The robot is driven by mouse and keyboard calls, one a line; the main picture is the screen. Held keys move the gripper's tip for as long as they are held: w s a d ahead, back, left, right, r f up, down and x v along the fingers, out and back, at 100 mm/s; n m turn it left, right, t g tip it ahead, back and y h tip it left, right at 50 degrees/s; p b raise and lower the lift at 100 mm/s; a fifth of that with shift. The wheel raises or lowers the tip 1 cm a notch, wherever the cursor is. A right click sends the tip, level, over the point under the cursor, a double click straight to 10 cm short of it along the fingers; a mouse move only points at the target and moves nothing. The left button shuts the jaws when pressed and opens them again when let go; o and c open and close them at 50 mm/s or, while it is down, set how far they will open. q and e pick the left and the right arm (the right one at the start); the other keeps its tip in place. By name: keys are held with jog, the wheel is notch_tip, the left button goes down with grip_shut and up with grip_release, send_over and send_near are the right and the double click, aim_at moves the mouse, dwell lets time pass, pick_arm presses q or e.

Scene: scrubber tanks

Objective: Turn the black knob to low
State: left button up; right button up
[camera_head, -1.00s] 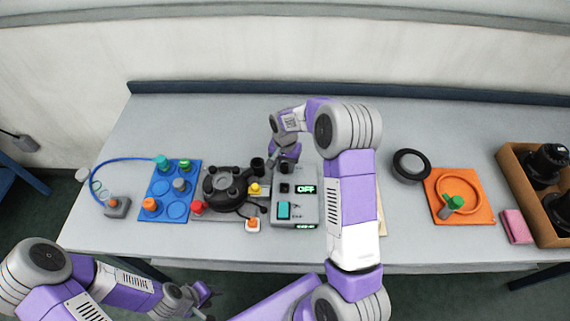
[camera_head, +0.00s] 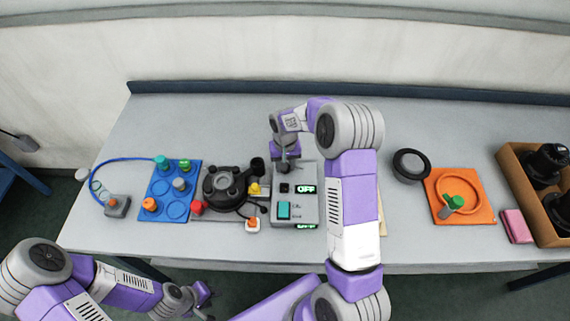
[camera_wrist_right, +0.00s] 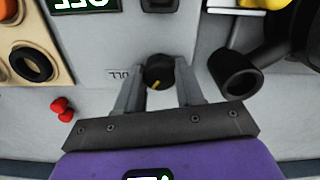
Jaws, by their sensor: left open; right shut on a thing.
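My right gripper (camera_wrist_right: 160,88) is shut on the knob, one finger on each side. In the head view my right gripper (camera_head: 286,164) covers most of the knob, at the box's back left. The display (camera_head: 306,189) on the box reads OFF. My left gripper (camera_head: 205,298) is open and empty, low in front of the table.
A black round device (camera_head: 226,187) stands just left of the box, with a black tube (camera_wrist_right: 239,75) close to the right gripper. A blue board (camera_head: 170,193) with coloured caps lies further left. An orange tray (camera_head: 482,208) and black ring (camera_head: 411,165) lie right.

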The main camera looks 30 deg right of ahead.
jog(key=n, duration=0.6)
jog(key=shift+n, duration=0.4)
dwell(0.4)
jog(key=o, duration=1)
jog(key=shift+o, duration=0.2)
notch_tip(320, 180, up, 8)
jog(key=shift+f+p, duration=0.15)
jog(key=shift+p, duration=0.35)
